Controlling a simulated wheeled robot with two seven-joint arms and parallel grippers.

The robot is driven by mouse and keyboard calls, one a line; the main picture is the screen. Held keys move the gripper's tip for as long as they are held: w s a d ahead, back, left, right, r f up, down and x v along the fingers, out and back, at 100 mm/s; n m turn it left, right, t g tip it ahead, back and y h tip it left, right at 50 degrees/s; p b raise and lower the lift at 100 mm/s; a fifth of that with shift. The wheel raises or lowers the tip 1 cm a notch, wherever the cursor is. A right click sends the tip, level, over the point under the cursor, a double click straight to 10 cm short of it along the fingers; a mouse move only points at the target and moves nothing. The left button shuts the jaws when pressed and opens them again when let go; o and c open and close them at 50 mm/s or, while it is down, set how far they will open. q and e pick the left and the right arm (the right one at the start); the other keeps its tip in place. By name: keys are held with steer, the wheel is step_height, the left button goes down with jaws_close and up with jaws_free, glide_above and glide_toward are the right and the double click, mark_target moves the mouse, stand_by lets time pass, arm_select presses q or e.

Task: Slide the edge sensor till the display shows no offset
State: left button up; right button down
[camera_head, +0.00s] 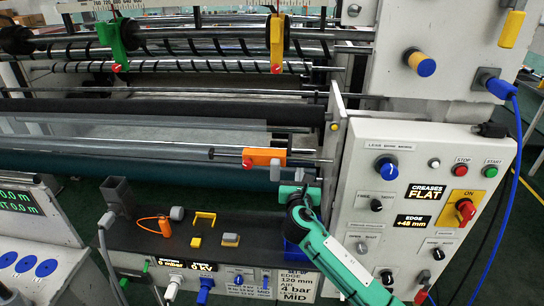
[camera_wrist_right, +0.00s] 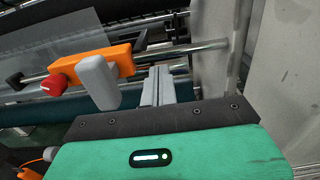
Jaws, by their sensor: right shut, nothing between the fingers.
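The edge sensor is an orange block (camera_head: 263,157) with a red knob on a horizontal metal rod, at the right part of the machine. A light grey handle (camera_head: 275,171) hangs from its right end. In the right wrist view the orange block (camera_wrist_right: 88,66) and grey handle (camera_wrist_right: 100,82) are at the left. My right gripper (camera_head: 299,175) is shut and empty, just right of the handle; its fingers (camera_wrist_right: 158,86) appear slightly apart from it. The black display (camera_head: 412,221) on the right panel reads about +45 mm. My left gripper is not in view.
The white control panel (camera_head: 350,205) stands close right of my right gripper, and the rod (camera_head: 310,160) ends near it. Below is a dark shelf (camera_head: 150,237) with small yellow, orange and grey parts. Another display (camera_head: 426,192) reads CREASES FLAT.

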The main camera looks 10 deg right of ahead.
mark_target(278, 173)
steer(key=w+a, duration=0.2)
steer(key=a, duration=0.7)
steer(key=shift+w, duration=0.3)
stand_by(5.0)
steer(key=shift+d, duration=0.1)
stand_by(0.6)
steer(key=shift+s+d+p, duration=0.25)
steer(key=shift+d+p, duration=0.3)
steer(key=shift+d, duration=0.1)
steer(key=shift+s+d+p, duration=0.2)
steer(key=shift+d+p, duration=0.3)
steer(key=shift+d, duration=0.15)
